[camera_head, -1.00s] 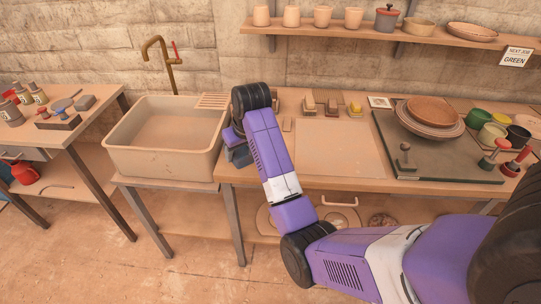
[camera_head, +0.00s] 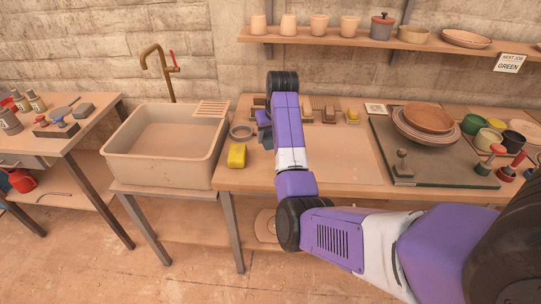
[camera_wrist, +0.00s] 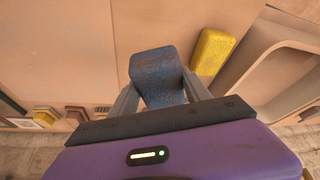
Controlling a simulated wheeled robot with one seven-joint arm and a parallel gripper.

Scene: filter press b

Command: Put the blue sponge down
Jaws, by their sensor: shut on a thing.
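The blue sponge (camera_wrist: 158,72) is a worn, dark blue block in the wrist view. My gripper (camera_wrist: 158,88) is shut on it, with one grey finger on each side. Bare wooden worktop lies beneath and around the sponge in that view; I cannot tell whether the sponge touches it. In the head view my gripper (camera_head: 264,128) is over the left part of the worktop (camera_head: 340,180), right of the sink. The arm largely hides the sponge there.
A yellow sponge (camera_head: 237,156) lies near the worktop's left edge, and it also shows in the wrist view (camera_wrist: 212,50). A grey round dish (camera_head: 242,132) is behind it. The sink (camera_head: 165,158) stands left. Small blocks (camera_head: 329,114) line the back. The front middle is clear.

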